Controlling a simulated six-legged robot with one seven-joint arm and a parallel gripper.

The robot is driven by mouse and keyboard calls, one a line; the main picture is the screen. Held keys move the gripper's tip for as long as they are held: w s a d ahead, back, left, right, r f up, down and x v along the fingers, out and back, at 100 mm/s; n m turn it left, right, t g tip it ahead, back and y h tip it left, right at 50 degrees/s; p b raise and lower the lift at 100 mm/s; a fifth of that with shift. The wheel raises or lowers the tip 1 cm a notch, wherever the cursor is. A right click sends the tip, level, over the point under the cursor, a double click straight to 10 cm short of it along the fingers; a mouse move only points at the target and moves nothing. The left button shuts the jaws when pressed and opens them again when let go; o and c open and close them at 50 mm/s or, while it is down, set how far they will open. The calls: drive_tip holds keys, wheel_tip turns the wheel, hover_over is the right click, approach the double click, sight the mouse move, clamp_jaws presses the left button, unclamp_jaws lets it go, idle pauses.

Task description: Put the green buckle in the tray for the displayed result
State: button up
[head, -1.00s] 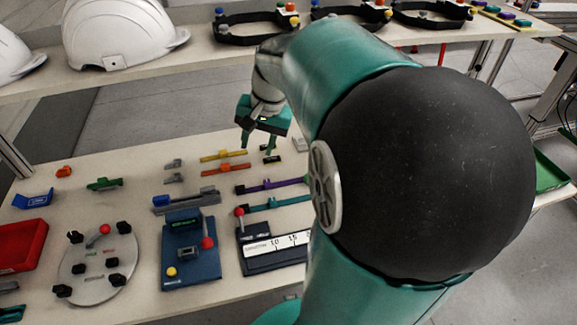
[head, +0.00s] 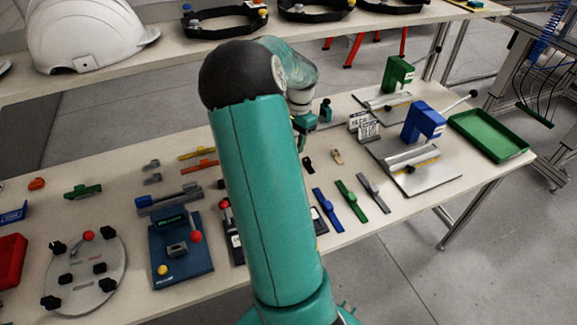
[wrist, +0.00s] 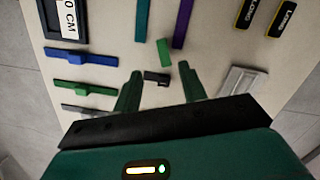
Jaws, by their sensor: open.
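A small green block (wrist: 163,52), perhaps the green buckle, lies on the table just beyond my fingertips in the wrist view; my arm seems to hide it in the head view. Another green piece (head: 83,191) lies at the left of the table; I cannot tell which is the buckle. My gripper (wrist: 160,72) is open and empty, its fingers either side of a small black block (wrist: 157,77). A red tray (head: 10,262) is at the far left, a green tray (head: 490,133) at the far right. A dark blue device (head: 180,250) has a small display, unreadable here.
Blue (head: 328,210), green (head: 350,200) and grey (head: 374,193) straps lie right of my arm. A blue press (head: 424,122) and a green press (head: 398,72) stand further right. A shelf with a white helmet (head: 80,35) runs behind.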

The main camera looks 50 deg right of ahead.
drive_tip(key=f, duration=0.6)
drive_tip(key=a+f, duration=0.1)
drive_tip(key=f, duration=0.2)
drive_tip(key=shift+w, duration=0.35)
clamp_jaws()
